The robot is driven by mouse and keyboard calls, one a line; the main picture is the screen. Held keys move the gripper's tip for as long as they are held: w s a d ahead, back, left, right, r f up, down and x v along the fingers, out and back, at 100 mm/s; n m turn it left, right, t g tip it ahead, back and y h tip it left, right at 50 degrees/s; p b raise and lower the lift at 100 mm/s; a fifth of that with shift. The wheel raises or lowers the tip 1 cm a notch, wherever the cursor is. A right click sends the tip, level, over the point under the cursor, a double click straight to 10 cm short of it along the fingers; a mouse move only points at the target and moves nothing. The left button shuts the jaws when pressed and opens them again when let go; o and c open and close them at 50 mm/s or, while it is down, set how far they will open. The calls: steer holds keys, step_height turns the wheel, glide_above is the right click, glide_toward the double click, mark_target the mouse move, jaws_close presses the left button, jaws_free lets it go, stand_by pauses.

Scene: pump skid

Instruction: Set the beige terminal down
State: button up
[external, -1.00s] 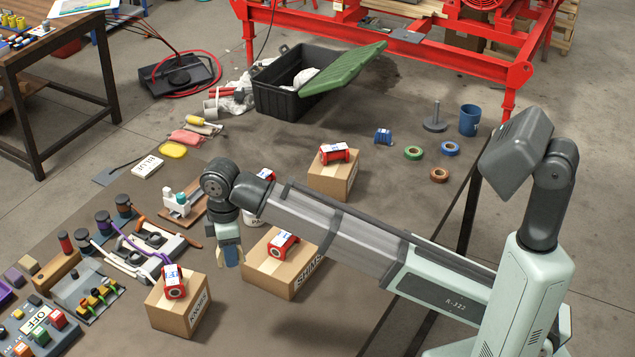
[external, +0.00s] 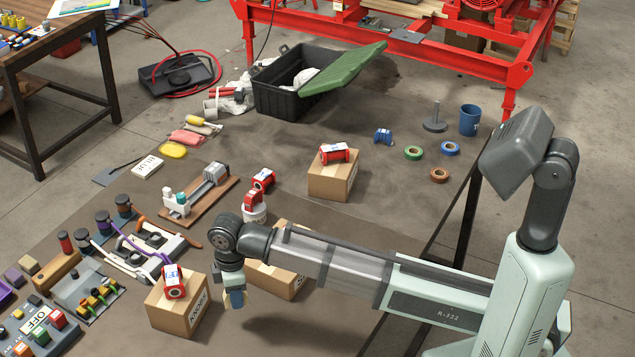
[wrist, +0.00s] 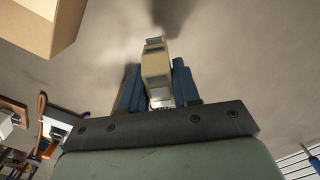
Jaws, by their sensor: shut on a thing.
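The beige terminal (wrist: 155,66) shows in the wrist view between the two blue fingers of my gripper (wrist: 158,84), which is shut on it. It sticks out beyond the fingertips, with bare table surface (wrist: 225,55) behind it. In the external view my gripper (external: 235,300) points down just right of the front-left cardboard box (external: 183,303). The terminal is mostly hidden there by the fingers. I cannot tell whether the terminal touches the table.
A red part (external: 174,282) lies on the front-left box. A second box (external: 278,278) stands partly behind my arm, and a third box (external: 333,180) with a red part stands farther back. A box (wrist: 35,25) is close at upper left in the wrist view. Bare table lies right of my gripper.

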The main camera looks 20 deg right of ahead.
mark_target(240, 322)
steer(key=shift+f, duration=3.45)
steer(key=o, duration=1.1)
steer(key=shift+f, duration=0.1)
steer(key=shift+c, duration=0.2)
step_height(240, 322, up, 12)
steer(key=shift+r, duration=0.15)
